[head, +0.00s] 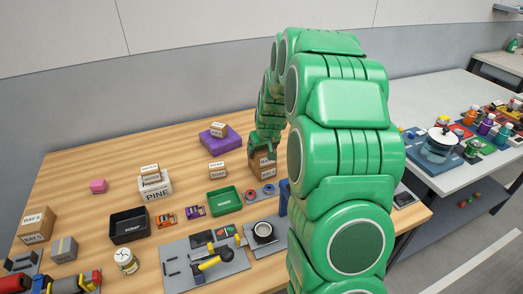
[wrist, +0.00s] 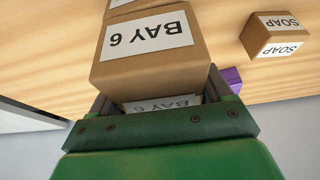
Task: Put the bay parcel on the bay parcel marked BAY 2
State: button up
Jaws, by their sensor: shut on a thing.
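A brown bay parcel labelled BAY 6 (wrist: 150,50) is between the jaws of my gripper (wrist: 160,95) in the wrist view. A second BAY label shows on its face between the jaws, its number partly hidden. In the head view my gripper (head: 266,142) points down at the far right part of the table, partly hidden by my arm. Brown boxes with white labels (head: 262,168) show directly below it. Another brown box edge (wrist: 128,5) shows past the held parcel, cut off by the frame. I cannot read BAY 2 anywhere.
A SOAP box (head: 217,170) stands left of my gripper, and a purple block (head: 220,142) with a small box on it stands behind. A green tray (head: 223,201) is in front. A labelled parcel (head: 36,224) stands at far left.

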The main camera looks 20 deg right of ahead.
jog(key=shift+f, duration=0.1)
jog(key=o, duration=1.1)
jog(key=v, duration=1.2)
jog(key=s+a+r+g, duration=0.2)
jog(key=s+a, duration=0.4)
jog(key=s, duration=0.4)
jog(key=s+a+r+g, duration=0.15)
jog(key=s+a, duration=0.35)
jog(key=s, duration=0.5)
jog(key=s+a+g, duration=0.1)
jog(key=s, duration=0.6)
jog(key=s+a, duration=0.1)
jog(key=s, duration=0.6)
jog(key=s+a+g, duration=0.1)
jog(key=s+a, duration=0.1)
jog(key=s, duration=0.6)
jog(key=shift+s+r+g, duration=0.1)
jog(key=shift+r+g, duration=0.15)
jog(key=shift+g, duration=0.1)
